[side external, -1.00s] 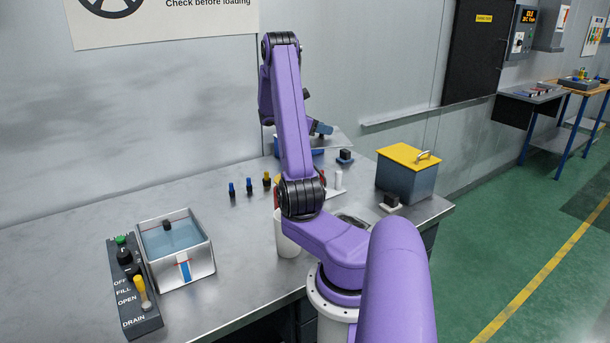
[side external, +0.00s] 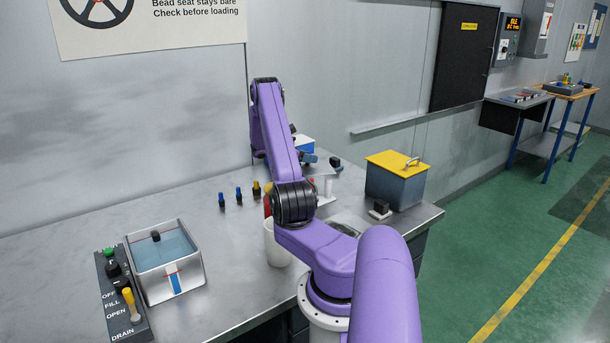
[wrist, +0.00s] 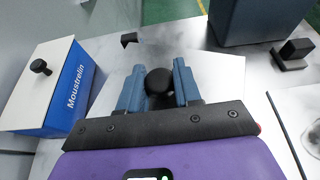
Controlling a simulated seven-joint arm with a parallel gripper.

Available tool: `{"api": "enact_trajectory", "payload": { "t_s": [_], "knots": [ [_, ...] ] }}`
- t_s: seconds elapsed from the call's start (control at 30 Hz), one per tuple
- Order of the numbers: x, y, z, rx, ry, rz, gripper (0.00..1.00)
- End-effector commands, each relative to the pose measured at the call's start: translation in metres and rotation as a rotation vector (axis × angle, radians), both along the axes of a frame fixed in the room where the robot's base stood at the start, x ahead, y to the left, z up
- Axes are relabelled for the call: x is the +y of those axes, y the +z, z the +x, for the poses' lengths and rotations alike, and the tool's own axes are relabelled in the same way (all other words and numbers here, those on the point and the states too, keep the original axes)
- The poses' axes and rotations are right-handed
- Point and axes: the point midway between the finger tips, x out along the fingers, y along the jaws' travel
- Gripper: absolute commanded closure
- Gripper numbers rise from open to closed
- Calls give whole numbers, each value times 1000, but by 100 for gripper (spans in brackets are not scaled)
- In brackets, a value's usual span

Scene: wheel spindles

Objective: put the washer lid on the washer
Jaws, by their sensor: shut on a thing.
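My gripper (wrist: 158,85) is shut on the black round knob (wrist: 158,80) of a pale, flat plate, which I take to be the washer lid (wrist: 150,58). The lid also shows in the side view (side external: 322,170), partly hidden by my arm, on the far right part of the bench. My gripper (side external: 308,158) is small there. The washer (side external: 190,282) appears to be the open pale tank with blue water at the front left. A small black piece shows in it. My gripper is well away from the tank, behind and to its right.
A control panel (side external: 121,290) with knobs and a yellow lever stands left of the tank. A blue-and-white box (wrist: 68,88), a yellow-lidded box (side external: 397,183), several small pegs (side external: 239,195) and a white cup (side external: 277,248) stand on the bench. Bench space between tank and pegs is clear.

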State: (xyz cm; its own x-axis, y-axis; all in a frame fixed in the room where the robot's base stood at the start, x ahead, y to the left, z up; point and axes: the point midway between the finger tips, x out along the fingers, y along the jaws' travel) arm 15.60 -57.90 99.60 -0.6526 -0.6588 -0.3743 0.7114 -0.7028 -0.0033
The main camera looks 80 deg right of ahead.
Motion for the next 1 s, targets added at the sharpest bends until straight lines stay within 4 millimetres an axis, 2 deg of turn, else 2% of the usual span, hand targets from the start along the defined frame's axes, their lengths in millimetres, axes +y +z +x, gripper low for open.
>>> {"api": "enact_trajectory", "payload": {
  "t_s": [0.1, 0.4, 0.67, 0.9, 1.0],
  "knots": [
    [-17, -14, 4, 1, -1, 1, 100],
    [-47, -51, 12, 0, 0, -1, 100],
    [-56, -62, 15, 0, 0, -1, 100],
    [-57, -91, 15, 1, -1, 1, 100],
    [-57, -93, 15, 0, 0, -1, 100]
  ]
}}
